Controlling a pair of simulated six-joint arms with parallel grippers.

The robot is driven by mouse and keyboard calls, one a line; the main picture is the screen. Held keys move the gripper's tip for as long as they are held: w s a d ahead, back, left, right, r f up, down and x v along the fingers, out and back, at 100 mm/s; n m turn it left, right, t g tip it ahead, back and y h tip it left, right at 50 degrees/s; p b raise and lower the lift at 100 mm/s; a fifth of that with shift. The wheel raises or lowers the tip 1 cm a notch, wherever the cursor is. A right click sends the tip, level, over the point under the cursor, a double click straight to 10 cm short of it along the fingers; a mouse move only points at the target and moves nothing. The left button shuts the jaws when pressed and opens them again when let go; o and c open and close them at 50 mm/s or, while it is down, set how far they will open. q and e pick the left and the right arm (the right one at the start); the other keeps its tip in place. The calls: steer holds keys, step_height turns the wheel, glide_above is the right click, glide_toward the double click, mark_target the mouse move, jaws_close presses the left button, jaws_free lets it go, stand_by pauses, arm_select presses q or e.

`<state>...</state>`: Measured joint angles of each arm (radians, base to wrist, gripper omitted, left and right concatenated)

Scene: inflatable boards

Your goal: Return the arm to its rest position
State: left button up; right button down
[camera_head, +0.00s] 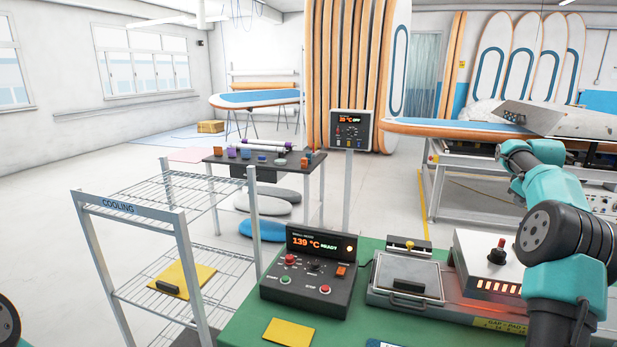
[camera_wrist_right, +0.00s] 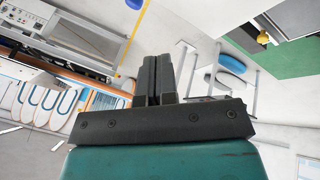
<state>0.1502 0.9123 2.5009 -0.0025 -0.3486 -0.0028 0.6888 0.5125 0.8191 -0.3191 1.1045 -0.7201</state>
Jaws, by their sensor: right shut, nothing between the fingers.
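My right arm, teal and black, rises at the right side of the head view in front of the green table (camera_head: 235,325). Its gripper cannot be made out clearly there. In the right wrist view my right gripper (camera_wrist_right: 158,78) is shut, its two dark fingers side by side with nothing between them. It is in the air, clear of the green table top (camera_wrist_right: 285,60), which shows at the upper right of that view. Only a small dark part of my left arm shows at the lower left edge of the head view; the left gripper is out of view.
On the table are a control box (camera_head: 309,270) reading 139 °C READY, a press (camera_head: 408,275) and a yellow board (camera_head: 289,332). A wire cooling rack (camera_head: 128,213) at left holds a yellow piece (camera_head: 181,279). A board bench (camera_head: 460,165) stands behind at right.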

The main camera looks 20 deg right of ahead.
steer(key=shift+s+f, duration=0.1)
steer(key=shift+f, duration=0.55)
step_height(320, 180, up, 7)
steer(key=w, duration=0.1)
steer(key=shift+f, duration=0.2)
stand_by(0.6)
